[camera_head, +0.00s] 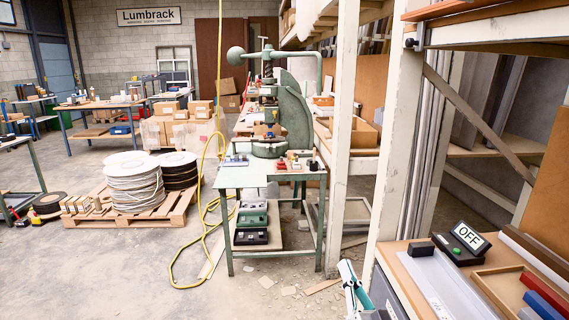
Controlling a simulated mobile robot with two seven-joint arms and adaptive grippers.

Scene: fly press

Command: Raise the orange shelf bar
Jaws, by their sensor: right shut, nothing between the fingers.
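An orange-brown bar (455,8) runs along the front edge of the high shelf at the top right. It is the only long orange shelf edge I can make out, and its right end is cut off by the frame. My right gripper (346,266) is at the bottom, right of centre, small, white and teal. It is shut and empty, far below the bar and touching nothing that I can see. My left gripper is out of view.
A pale upright post (398,140) stands between my right gripper and the right-hand shelf. A bench (395,258) at the lower right holds an OFF display (467,240) and a wooden tray (497,285). A green fly press (293,115) stands behind. The concrete floor at left front is clear.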

